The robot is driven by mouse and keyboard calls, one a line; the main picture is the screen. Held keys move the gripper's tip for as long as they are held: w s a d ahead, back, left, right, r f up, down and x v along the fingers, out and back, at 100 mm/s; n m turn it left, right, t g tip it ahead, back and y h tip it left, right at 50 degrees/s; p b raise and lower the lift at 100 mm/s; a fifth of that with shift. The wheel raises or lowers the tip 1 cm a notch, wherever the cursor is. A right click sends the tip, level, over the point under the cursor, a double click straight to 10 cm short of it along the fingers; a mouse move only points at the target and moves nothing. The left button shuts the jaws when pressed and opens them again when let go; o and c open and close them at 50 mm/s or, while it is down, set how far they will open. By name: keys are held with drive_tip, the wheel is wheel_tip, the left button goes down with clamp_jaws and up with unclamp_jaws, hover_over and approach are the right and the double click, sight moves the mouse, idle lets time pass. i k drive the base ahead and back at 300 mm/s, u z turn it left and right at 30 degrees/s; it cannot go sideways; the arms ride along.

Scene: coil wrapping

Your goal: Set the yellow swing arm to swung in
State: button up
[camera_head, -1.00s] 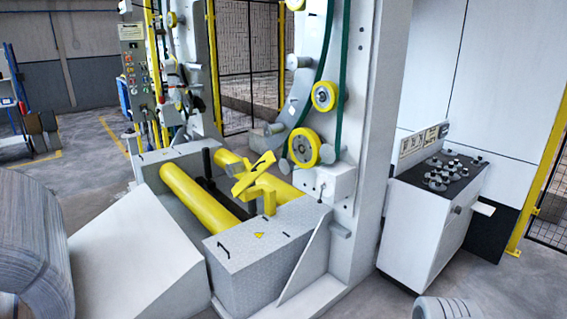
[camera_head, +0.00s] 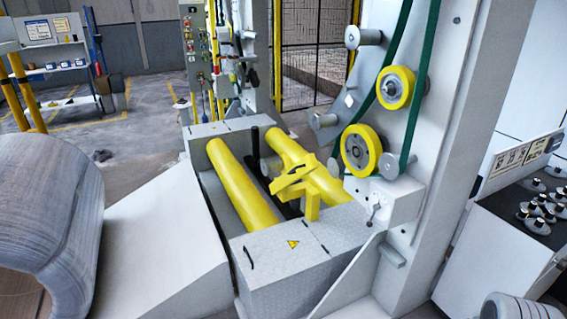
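The yellow swing arm (camera_head: 294,183) stands on a yellow post at the near right of the machine bed. It lies at a slant over the right-hand yellow roller (camera_head: 318,172), its left end lower than its right end. I cannot tell from this view which position it is set to. A small lever (camera_head: 376,207) sits on the light box at the foot of the white column, right of the swing arm. My gripper is not in view.
A wrapped coil (camera_head: 85,225) stands at the left beside a white ramp (camera_head: 160,245). The white machine column (camera_head: 440,120) carries yellow wheels and a green belt. Grey floor is open at the back left.

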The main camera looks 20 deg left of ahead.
sight(280, 180)
drive_tip(key=u, duration=0.5)
drive_tip(key=i, duration=0.7)
drive_tip(key=u, duration=1.25)
drive_tip(key=i, duration=0.45)
drive_tip(key=u, duration=0.45)
